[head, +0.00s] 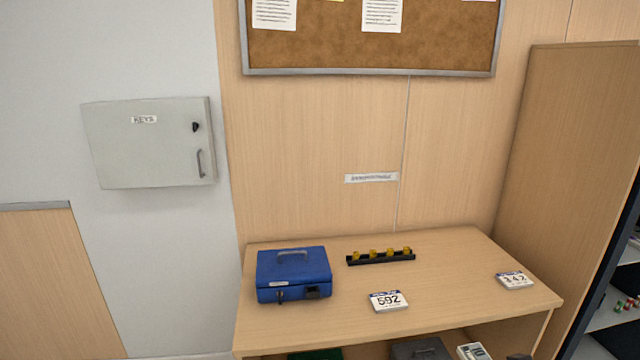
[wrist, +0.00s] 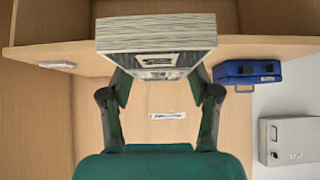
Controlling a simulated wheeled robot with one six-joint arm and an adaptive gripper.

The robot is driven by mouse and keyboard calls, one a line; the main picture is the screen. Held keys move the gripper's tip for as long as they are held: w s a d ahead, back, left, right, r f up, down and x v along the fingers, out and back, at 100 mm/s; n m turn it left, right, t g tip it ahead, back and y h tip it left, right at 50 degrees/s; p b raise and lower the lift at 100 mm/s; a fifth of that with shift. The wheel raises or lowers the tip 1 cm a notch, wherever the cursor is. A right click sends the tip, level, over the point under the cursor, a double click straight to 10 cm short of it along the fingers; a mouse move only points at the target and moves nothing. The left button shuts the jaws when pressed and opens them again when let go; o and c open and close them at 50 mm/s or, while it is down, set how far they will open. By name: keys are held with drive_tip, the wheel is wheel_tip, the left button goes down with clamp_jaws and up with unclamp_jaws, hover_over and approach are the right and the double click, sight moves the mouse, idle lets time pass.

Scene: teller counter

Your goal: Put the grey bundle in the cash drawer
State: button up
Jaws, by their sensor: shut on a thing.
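My gripper (wrist: 158,76) is shut on the grey bundle (wrist: 156,32), a thick block of stacked paper sheets with a dark printed face towards the fingers. The bundle is held between the two fingertips, clear of the counter as far as the wrist view shows. Neither my gripper nor the bundle is in the head view. I cannot make out an open cash drawer in either view. A grey thing (head: 420,349) shows partly under the counter top at the bottom of the head view, cut off by the frame, and I cannot tell what it is.
A blue cash box (head: 292,275) stands closed on the wooden counter (head: 450,285), also in the wrist view (wrist: 248,72). Near it are a black rack with yellow pieces (head: 381,256) and number cards (head: 388,301). A tall wooden partition (head: 565,150) bounds the right. A key cabinet (head: 150,142) hangs left.

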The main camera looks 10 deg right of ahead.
drive_tip(key=a+f, duration=0.7)
drive_tip(key=a, duration=0.5)
drive_tip(key=a+f, duration=0.8)
drive_tip(key=a, duration=0.3)
wheel_tip(320, 180, down, 11)
drive_tip(key=s, duration=0.2)
drive_tip(key=shift+s+a+f+m, duration=0.2)
drive_tip(key=shift+s+a+m, duration=0.05)
drive_tip(key=shift+m, duration=0.05)
